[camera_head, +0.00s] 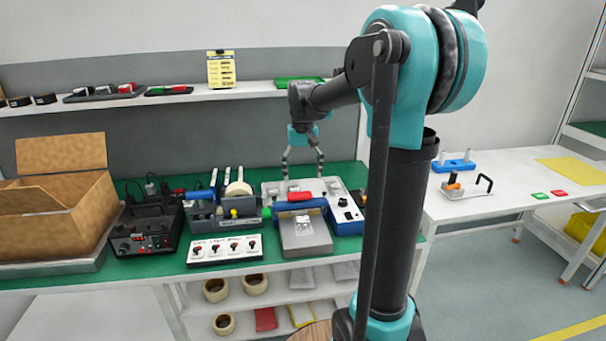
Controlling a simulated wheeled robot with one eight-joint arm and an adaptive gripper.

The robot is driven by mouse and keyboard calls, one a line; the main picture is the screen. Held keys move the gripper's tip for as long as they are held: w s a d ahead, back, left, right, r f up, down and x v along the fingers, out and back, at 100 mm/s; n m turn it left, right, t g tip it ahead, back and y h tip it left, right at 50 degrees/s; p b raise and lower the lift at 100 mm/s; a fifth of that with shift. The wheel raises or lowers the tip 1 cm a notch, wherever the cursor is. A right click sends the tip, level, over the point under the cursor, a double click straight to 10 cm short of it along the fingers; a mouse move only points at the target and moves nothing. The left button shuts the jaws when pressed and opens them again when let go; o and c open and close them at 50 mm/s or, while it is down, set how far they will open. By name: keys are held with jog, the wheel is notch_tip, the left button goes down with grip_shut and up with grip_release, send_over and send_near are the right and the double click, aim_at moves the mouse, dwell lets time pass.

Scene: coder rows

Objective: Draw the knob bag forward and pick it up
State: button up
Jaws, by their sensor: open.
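A small clear bag (303,226), which looks like the knob bag, lies on the grey plate of a blue-barred sealer-like device (306,245) on the green bench. Its contents are too small to make out. It lies just in front of the blue bar and a red piece.
A black device (146,228), a cardboard box (62,215) and a grey tool holder (224,215) stand to the left. A shelf (230,92) runs behind my gripper. My arm blocks the bench's right end.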

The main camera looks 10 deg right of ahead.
aim_at(303, 219)
notch_tip(303, 219, down, 17)
jog(key=shift+f, duration=0.2)
dwell(0.6)
jog(key=c, duration=1.2)
jog(key=shift+c, duration=0.2)
jog(key=shift+s, duration=0.15)
